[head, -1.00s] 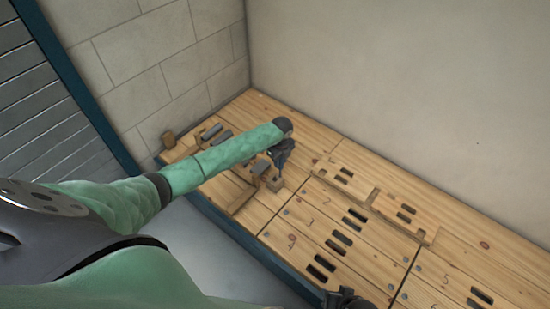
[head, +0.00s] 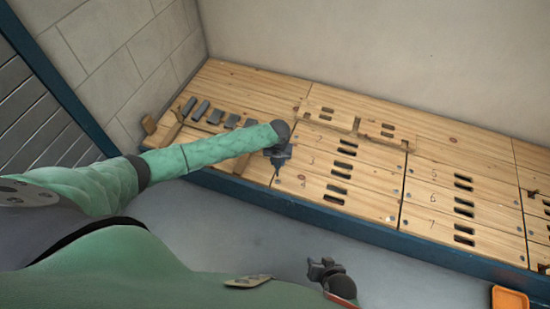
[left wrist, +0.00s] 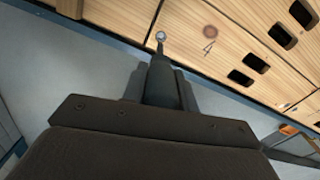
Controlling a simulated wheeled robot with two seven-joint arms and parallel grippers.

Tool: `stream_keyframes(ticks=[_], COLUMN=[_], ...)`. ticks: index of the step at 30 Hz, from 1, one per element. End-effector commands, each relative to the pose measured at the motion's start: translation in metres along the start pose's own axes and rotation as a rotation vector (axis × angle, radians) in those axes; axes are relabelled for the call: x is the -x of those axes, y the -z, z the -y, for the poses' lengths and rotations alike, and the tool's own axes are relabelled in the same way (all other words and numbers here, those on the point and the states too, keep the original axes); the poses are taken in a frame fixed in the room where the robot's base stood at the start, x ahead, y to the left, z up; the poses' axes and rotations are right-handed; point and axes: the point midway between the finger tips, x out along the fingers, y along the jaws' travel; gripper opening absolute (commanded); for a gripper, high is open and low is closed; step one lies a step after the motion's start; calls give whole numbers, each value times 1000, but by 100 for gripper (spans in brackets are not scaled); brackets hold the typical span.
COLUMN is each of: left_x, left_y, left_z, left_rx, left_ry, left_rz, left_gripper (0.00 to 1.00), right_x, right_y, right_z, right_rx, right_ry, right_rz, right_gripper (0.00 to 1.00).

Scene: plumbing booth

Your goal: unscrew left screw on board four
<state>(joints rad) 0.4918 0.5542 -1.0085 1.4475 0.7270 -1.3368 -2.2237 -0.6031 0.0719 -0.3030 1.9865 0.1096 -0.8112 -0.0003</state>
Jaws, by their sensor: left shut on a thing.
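Board four (head: 318,190) is the front plank of the left numbered group; its "4" also shows in the left wrist view (left wrist: 230,55). My left gripper (head: 278,152) is shut on a dark screwdriver (head: 277,168), which points down at the board's left end. In the left wrist view the screwdriver (left wrist: 160,85) reaches toward the left screw (left wrist: 160,36), a small shiny round head. Its tip is at or just by the screw; I cannot tell if they touch. My right gripper (head: 322,265) hangs over the floor, its jaws unclear.
Several grey blocks (head: 202,110) lie in a row on the left of the bench. More numbered slotted boards (head: 440,195) stretch right. A raised wooden piece (head: 365,128) lies at the back. An orange tray (head: 509,299) is at the lower right.

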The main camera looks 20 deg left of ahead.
Motion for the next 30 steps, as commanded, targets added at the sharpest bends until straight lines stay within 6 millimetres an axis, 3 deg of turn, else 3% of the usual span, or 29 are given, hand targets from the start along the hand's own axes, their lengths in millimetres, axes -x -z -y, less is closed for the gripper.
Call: stream_keyframes(ticks=[11,30], left_x=[0,-10], left_y=[-1,-1], left_z=[2,2], left_rx=[-171,-175], left_ry=[0,0], left_rz=[0,0], left_gripper=[4,4], right_x=[0,-24], right_y=[7,-12], right_z=[0,-6], right_rx=[2,0], right_ry=[0,-5], right_rz=[-39,-65], right_gripper=[36,36])
